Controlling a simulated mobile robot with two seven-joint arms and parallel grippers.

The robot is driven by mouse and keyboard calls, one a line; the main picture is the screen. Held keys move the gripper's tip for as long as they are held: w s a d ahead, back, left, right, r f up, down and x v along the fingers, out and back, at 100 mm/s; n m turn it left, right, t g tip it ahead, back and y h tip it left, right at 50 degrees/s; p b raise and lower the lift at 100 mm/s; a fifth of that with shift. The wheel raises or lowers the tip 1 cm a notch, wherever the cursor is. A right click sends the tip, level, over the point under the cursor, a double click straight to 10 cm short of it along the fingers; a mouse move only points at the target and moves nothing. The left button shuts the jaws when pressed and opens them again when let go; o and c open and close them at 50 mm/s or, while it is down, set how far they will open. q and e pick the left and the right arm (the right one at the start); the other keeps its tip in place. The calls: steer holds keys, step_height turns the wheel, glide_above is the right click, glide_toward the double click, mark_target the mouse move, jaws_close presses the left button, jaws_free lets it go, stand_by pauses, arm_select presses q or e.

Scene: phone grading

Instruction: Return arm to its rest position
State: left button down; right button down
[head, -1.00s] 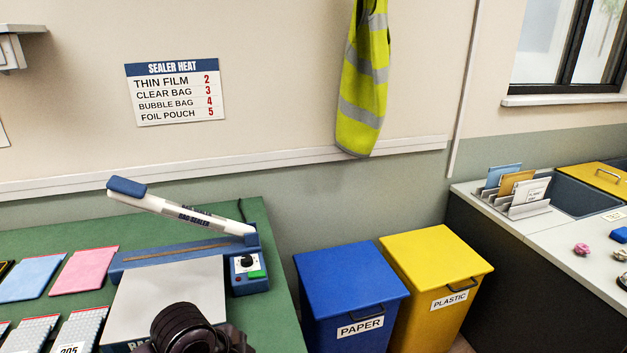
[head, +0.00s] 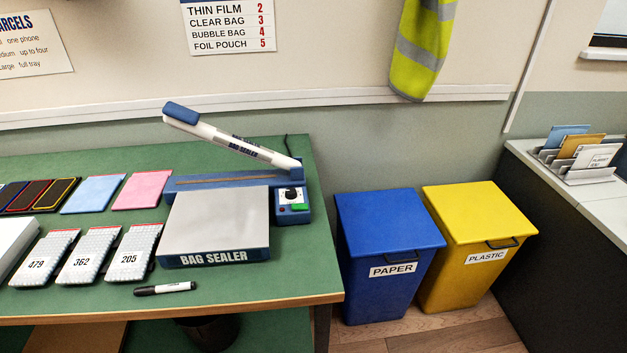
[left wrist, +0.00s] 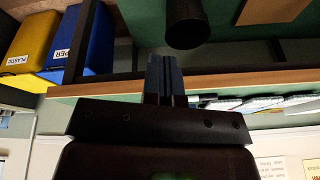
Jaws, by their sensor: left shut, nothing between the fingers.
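My left gripper (left wrist: 164,62) shows only in the left wrist view, which looks upside down. Its two blue-grey fingers are together with nothing between them. They are in front of the wooden edge of the green table (left wrist: 250,83). No gripper shows in the head view, and my right gripper is not in view.
The green table (head: 245,288) holds a bag sealer (head: 215,225) with its arm raised, a black marker (head: 165,288) and several numbered bubble pouches (head: 80,262). A blue paper bin (head: 390,250) and a yellow plastic bin (head: 475,245) stand to the right.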

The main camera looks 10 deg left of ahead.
arm_select(q)
steer(key=w+f+m+t, duration=0.1)
steer(key=w+f+t, duration=0.6)
steer(key=f, duration=0.3)
steer(key=shift+w+f+t+h, duration=0.2)
steer(key=shift+w+t+h, duration=0.15)
steer(key=shift+t, duration=0.25)
steer(key=shift+s, duration=0.15)
